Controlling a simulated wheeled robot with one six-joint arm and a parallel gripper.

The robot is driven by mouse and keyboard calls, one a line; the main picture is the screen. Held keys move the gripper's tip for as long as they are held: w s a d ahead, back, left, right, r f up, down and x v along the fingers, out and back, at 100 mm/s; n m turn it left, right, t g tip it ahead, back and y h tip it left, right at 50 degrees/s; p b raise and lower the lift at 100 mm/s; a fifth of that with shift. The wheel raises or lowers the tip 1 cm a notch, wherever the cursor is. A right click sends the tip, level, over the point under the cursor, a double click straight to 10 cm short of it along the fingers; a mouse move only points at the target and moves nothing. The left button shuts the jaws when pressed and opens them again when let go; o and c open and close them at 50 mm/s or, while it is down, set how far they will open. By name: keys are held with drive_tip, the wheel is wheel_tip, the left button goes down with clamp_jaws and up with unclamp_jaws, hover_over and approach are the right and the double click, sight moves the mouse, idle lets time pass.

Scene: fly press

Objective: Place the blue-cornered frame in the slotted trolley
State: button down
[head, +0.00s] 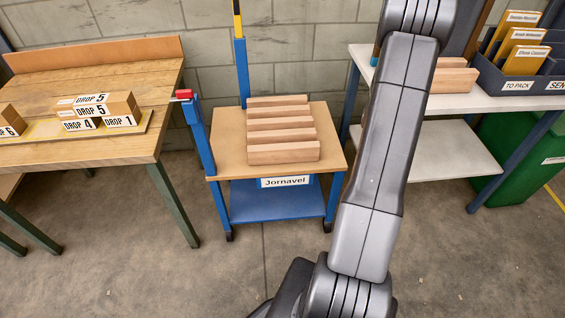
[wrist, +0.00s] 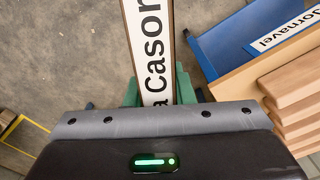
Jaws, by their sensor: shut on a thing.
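My gripper (wrist: 158,98) has green fingers shut on a flat framed sign (wrist: 148,40) with a brown edge and the letters "a Cason" on white. In the head view the frame (head: 461,30) is mostly hidden behind my arm; its grey face, brown edges and a blue lower-left corner show above the right-hand table. The slotted trolley (head: 222,162) is blue with a wooden top, several parallel wooden bars (head: 284,152) and a "Jornavel" label. In the wrist view the trolley (wrist: 232,48) is at the right, apart from the frame. My gripper is hidden in the head view.
A wooden bench (head: 35,95) with several DROP blocks (head: 98,105) stands left. A white table (head: 497,101) at right holds a dark tray (head: 497,84) of yellow folders and wooden bars. A green bin (head: 520,165) is beneath. A blue post (head: 241,70) rises behind the trolley. Front floor is clear.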

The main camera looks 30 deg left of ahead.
drive_tip(key=shift+f+b, duration=2.45)
drive_tip(key=shift+f, duration=0.65)
drive_tip(key=s+a+r+n, duration=0.5)
drive_tip(key=a+r+n, duration=0.2)
drive_tip(key=r, duration=0.5)
drive_tip(key=s+a+r+n, duration=0.4)
drive_tip(key=a+r+n, duration=0.4)
drive_tip(key=r, duration=0.4)
drive_tip(key=s+a+r+n, duration=0.5)
drive_tip(key=a+r+n, duration=0.3)
drive_tip(key=r, duration=0.5)
drive_tip(key=shift+s+a+n, duration=0.2)
drive_tip(key=shift+s+n, duration=0.15)
drive_tip(key=shift+n, duration=0.35)
